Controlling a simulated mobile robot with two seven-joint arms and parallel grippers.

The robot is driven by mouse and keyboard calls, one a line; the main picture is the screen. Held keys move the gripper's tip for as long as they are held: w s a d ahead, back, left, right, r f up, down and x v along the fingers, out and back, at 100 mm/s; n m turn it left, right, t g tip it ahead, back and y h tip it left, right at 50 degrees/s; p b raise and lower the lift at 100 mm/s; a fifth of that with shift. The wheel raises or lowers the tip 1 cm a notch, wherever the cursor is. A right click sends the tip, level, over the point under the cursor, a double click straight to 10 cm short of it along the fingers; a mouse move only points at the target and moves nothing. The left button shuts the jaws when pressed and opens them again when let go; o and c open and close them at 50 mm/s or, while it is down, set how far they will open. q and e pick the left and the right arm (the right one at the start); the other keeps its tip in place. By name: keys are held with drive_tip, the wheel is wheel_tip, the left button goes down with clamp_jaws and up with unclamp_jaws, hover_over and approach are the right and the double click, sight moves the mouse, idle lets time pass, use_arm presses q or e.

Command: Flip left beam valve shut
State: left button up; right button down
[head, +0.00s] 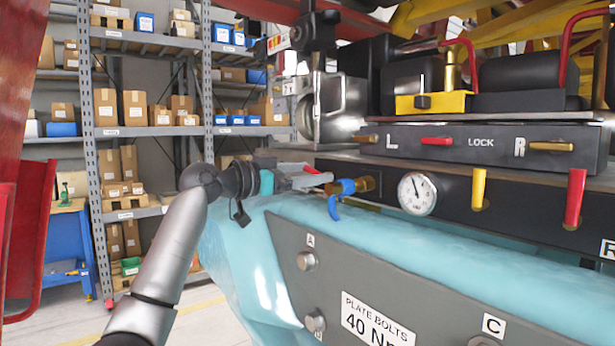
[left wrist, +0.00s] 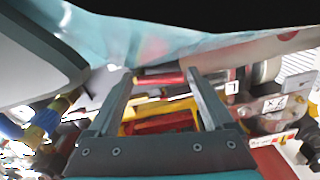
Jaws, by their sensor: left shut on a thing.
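The brass valve with a blue lever (head: 345,188) sits at the left end of the dark panel, just above the teal wrap; its lever points down. It also shows at the left of the left wrist view (left wrist: 42,122), outside the fingers. My left gripper (head: 326,180) reaches in from the left, just beside and behind this valve. In the left wrist view its two fingers (left wrist: 161,75) stand apart with a red bar (left wrist: 160,79) between their tips. It appears shut on that bar; the exact contact is hard to see. My right gripper is not in view.
The dark panel carries a gauge (head: 417,193), a yellow lever (head: 478,188) and a red lever (head: 575,197). Above is a LOCK bar (head: 482,155) with small levers. The teal-wrapped beam (head: 270,265) lies below my gripper. Shelves (head: 107,100) stand behind at left.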

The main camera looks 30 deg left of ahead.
sight(331, 161)
use_arm(q)
drive_tip(key=m, duration=0.2)
drive_tip(key=r+m, duration=0.1)
drive_tip(key=shift+s+d+m, duration=0.1)
drive_tip(key=shift+m, duration=0.3)
drive_tip(key=m, duration=0.4)
drive_tip(key=shift+s+d+r, duration=0.1)
drive_tip(key=shift+d+r, duration=0.2)
drive_tip(key=shift+r, duration=0.05)
drive_tip(key=m, duration=0.4)
drive_tip(key=shift+s+d+r, duration=0.15)
drive_tip(key=shift+d+r, duration=0.05)
drive_tip(key=shift+d, duration=0.15)
drive_tip(key=shift+s+d+r+m, duration=0.1)
drive_tip(key=shift+d+m, duration=0.15)
drive_tip(key=shift+m, duration=0.75)
drive_tip(key=shift+s+d+m, duration=0.1)
drive_tip(key=shift+d+m, duration=0.1)
drive_tip(key=shift+m, duration=0.8)
drive_tip(key=o, duration=1.1)
